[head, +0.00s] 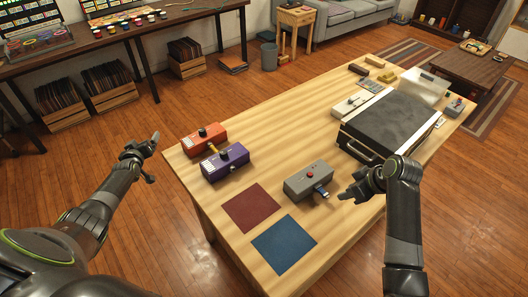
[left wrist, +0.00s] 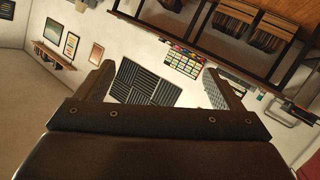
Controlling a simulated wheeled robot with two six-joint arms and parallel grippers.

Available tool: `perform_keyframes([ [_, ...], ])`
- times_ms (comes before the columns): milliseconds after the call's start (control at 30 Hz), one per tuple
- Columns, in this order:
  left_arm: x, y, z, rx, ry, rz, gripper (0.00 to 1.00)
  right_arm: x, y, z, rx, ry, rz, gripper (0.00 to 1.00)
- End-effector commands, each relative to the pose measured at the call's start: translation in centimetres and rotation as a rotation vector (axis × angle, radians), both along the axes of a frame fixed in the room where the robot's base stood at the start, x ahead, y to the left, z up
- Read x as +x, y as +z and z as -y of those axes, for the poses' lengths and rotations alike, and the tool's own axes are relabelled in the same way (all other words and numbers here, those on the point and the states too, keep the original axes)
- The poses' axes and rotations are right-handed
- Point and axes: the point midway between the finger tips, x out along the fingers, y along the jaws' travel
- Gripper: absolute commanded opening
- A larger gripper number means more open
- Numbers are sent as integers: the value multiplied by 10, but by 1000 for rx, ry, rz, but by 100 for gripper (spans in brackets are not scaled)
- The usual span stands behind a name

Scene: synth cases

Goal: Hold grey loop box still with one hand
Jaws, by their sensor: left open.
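The grey loop box (head: 300,184) stands on the wooden table near its front middle. It has a red button on top and a dark tab or loop (head: 322,191) on its right side. My right gripper (head: 347,194) is just right of the box, near that tab, with a small gap showing. Whether its jaws are open or shut is unclear. My left gripper (head: 151,146) is off the table's left edge, away from the box. In the left wrist view the left gripper (left wrist: 160,78) is open and empty, facing wall panels and shelving.
A red-orange box (head: 200,139) and a purple box (head: 225,164) stand left of the grey box. A maroon mat (head: 251,208) and a blue mat (head: 284,244) lie in front. A black case (head: 390,125) is behind my right gripper. The table middle is clear.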

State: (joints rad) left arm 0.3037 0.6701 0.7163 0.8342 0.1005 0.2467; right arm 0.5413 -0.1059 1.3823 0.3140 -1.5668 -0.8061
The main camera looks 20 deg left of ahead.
Motion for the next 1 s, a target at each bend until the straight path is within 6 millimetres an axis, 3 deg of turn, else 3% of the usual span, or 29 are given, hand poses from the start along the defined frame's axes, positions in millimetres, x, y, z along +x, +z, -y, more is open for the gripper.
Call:
perform_keyframes([
  [33, 22, 27, 2, -1, -13, 37, 89, 0, 0, 0, 0, 0, 0, 36],
  [167, 70, 88, 13, -13, -58, 103, 89, 0, 0, 0, 0, 0, 0, 36],
  [267, 105, 132, 34, -22, -116, 130, 89, 0, 0, 0, 0, 0, 0, 36],
  [400, 150, 171, 90, -31, -248, 86, 89, 0, 0, 0, 0, 0, 0, 36],
  [533, 173, 168, 154, -19, -384, -35, 89, 0, 0, 0, 0, 0, 0, 36],
  [667, 181, 151, 217, 8, -514, -183, 89, 0, 0, 0, 0, 0, 0, 36],
  [833, 176, 124, 295, 55, -673, -386, 89, 0, 0, 0, 0, 0, 0, 36],
  [1000, 158, 103, 364, 114, -819, -589, 89, 0, 0, 0, 0, 0, 0, 36],
])
